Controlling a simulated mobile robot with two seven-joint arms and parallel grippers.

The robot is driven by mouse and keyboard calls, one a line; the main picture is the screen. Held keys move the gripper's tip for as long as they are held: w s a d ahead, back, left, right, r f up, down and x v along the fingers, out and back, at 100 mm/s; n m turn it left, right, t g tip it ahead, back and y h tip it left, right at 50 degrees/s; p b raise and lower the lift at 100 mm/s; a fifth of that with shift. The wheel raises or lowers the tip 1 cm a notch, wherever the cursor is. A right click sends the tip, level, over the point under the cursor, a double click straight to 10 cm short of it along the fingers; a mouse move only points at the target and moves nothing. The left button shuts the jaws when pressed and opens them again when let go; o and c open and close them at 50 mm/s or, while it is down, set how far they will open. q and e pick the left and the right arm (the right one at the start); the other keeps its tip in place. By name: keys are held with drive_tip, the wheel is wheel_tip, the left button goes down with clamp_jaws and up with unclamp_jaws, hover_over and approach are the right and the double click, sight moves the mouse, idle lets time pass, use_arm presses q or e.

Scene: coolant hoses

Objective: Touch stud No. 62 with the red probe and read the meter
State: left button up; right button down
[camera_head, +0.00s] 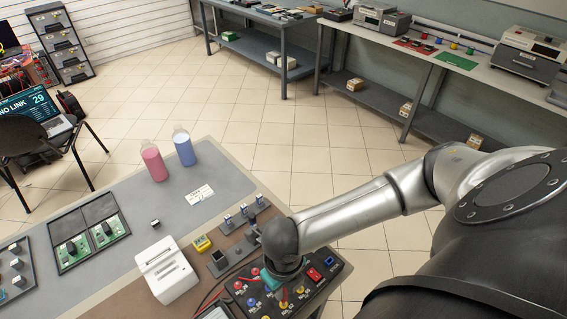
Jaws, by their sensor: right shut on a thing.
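My right gripper (279,279) points down over the black panel (318,290) at the bottom of the head view. It is shut; its fingertips are mostly hidden by the wrist. A thin red bar, which looks like the red probe (249,280), shows at its left side; whether its tip touches a stud cannot be told. Red, blue and yellow studs (238,286) stand on the panel. Their numbers are too small to read, so No. 62 cannot be picked out. A grey-edged device, perhaps the meter (214,313), is cut off at the bottom edge; its reading is not visible. My left gripper is not in view.
A white box with slots (166,269) and a yellow block (202,244) stand left of the panel. A pink bottle (154,163) and a blue bottle (184,149) stand at the table's back.

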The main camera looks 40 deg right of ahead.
drive_tip(key=shift+f, duration=0.25)
idle(0.6)
drive_tip(key=shift+s+f, duration=0.1)
drive_tip(key=shift+f, duration=0.05)
idle(2.5)
drive_tip(key=shift+p, duration=0.3)
wheel_tip(320, 180, up, 7)
drive_tip(key=p, duration=0.8)
